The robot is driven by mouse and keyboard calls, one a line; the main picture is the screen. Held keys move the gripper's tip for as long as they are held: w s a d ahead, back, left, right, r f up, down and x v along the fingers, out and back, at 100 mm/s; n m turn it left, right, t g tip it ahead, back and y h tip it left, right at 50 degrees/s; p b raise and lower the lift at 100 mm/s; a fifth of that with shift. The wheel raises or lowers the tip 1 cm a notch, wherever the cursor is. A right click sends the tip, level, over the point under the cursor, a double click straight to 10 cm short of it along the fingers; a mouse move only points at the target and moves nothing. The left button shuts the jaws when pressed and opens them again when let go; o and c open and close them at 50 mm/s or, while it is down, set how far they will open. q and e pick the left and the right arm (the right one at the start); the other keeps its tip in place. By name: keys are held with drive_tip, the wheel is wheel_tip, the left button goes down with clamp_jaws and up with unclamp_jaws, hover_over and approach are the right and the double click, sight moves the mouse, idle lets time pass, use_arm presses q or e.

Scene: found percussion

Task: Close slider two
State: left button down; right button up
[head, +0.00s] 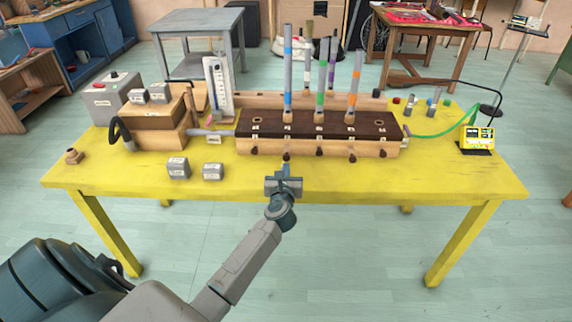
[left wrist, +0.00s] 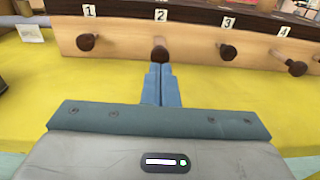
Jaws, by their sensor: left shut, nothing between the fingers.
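The slider box (head: 320,147) is a long pale wooden chest with a dark top on the yellow table. In the left wrist view its front carries round brown knobs under labels 1 to 4. Slider two's knob (left wrist: 159,50) is just beyond my left gripper (left wrist: 160,72); it also shows in the head view (head: 286,156). Knob two and the slider four knob (left wrist: 296,68) look further out than the slider one knob (left wrist: 86,42). My left gripper is shut and empty, pointing at knob two; I cannot tell whether it touches. My right gripper is not in view.
Several banded tubes (head: 288,75) stand upright on the box. Small labelled grey blocks (head: 178,168) lie at the left front. A wooden crate-like unit (head: 155,115) stands left and a yellow meter (head: 477,138) right. The table (head: 380,180) is clear in front of the box.

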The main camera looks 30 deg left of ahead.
sight(287, 156)
use_arm(q)
drive_tip(key=shift+x, duration=1.05)
drive_tip(key=shift+w+a, duration=0.2)
drive_tip(key=shift+w, duration=0.05)
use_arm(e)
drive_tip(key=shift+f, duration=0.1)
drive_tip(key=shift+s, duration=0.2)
